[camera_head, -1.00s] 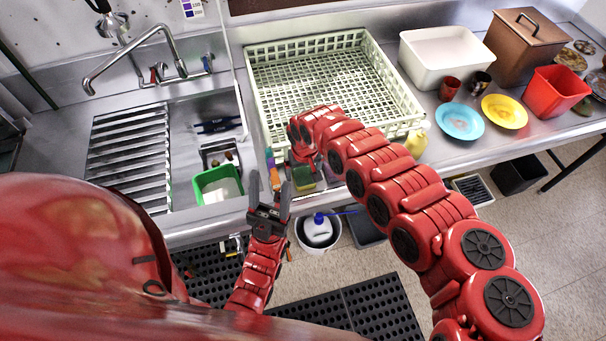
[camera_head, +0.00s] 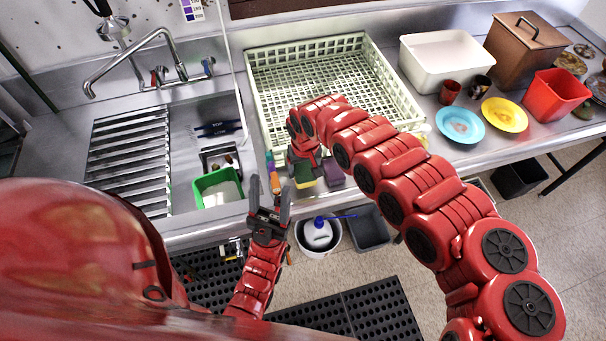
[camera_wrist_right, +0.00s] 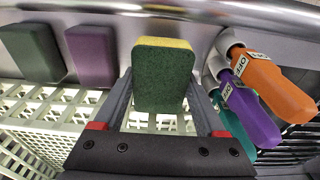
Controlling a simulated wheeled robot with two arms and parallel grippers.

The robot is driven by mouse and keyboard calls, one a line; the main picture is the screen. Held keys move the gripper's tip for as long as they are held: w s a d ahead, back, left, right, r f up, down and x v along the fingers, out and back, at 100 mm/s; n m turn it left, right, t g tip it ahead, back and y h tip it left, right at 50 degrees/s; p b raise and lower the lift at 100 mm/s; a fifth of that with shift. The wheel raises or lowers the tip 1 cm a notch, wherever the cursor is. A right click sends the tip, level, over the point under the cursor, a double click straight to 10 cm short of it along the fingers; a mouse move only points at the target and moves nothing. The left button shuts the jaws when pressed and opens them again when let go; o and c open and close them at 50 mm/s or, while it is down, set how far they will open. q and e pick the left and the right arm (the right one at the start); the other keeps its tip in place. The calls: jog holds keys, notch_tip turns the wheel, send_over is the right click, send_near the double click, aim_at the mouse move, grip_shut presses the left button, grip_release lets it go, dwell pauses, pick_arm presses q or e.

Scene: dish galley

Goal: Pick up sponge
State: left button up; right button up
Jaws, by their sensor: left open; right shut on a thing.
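A green sponge with a yellow layer (camera_wrist_right: 160,80) is between the fingers of my right gripper (camera_wrist_right: 160,105) in the right wrist view. The gripper is shut on it. In the head view the sponge (camera_head: 305,176) shows just below my right gripper (camera_head: 304,158), near the counter's front edge; whether it touches the counter is not clear. My left gripper (camera_head: 270,197) is open and empty, in front of the counter edge, lower left of the sponge.
A purple block (camera_wrist_right: 91,55) and a dark green block (camera_wrist_right: 31,52) lie left of the sponge in the wrist view. A pale dish rack (camera_head: 262,110) lies behind; a green tub (camera_head: 205,183) is left.

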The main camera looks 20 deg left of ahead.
aim_at(303, 168)
notch_tip(303, 168, up, 15)
jog(key=b, duration=0.4)
jog(key=shift+f, duration=0.2)
jog(key=o, duration=0.7)
jog(key=shift+c, duration=0.2)
jog(key=c, duration=0.6)
jog(key=shift+o, duration=0.2)
jog(key=shift+w+d, duration=0.1)
jog(key=shift+w, duration=0.05)
